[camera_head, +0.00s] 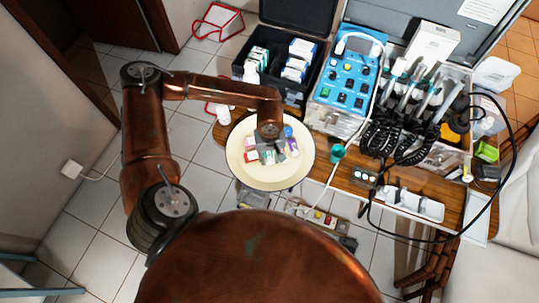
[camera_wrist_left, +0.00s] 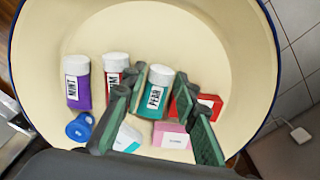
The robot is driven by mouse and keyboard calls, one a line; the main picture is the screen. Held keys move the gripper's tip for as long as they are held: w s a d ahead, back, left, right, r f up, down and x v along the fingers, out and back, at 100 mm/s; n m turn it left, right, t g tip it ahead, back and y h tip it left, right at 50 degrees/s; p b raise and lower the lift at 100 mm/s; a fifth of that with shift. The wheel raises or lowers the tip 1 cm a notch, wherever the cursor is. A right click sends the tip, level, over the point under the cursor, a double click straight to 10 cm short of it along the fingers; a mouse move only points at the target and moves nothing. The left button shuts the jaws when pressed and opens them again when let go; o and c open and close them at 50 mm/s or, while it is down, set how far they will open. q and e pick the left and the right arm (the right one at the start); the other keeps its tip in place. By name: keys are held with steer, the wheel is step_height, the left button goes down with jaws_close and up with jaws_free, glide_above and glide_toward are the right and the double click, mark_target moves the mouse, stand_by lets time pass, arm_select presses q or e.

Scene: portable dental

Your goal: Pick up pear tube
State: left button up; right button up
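The pear tube (camera_wrist_left: 158,98) is teal with a white cap and a label that seems to read PEAR. It lies in a round cream bowl (camera_head: 240,174), whose inside fills the left wrist view (camera_wrist_left: 205,35). My left gripper (camera_head: 274,150) is over the bowl, pointing down. In the left wrist view its dark green finger pads (camera_wrist_left: 159,88) stand apart on either side of the pear tube, with small gaps; contact is not clear. In the head view the gripper and wrist hide much of the tube. My right gripper is not in view.
Beside the pear tube lie a purple mint tube (camera_wrist_left: 77,85), a red tube (camera_wrist_left: 115,66), a red box (camera_wrist_left: 211,104), a pink box (camera_wrist_left: 171,141) and a blue item (camera_wrist_left: 80,127). The bowl is on a wooden table beside a black case (camera_head: 320,20) and blue device (camera_head: 349,75).

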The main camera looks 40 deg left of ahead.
arm_select(q)
steer(key=shift+f, duration=0.35)
steer(key=shift+r, duration=0.1)
jaws_close()
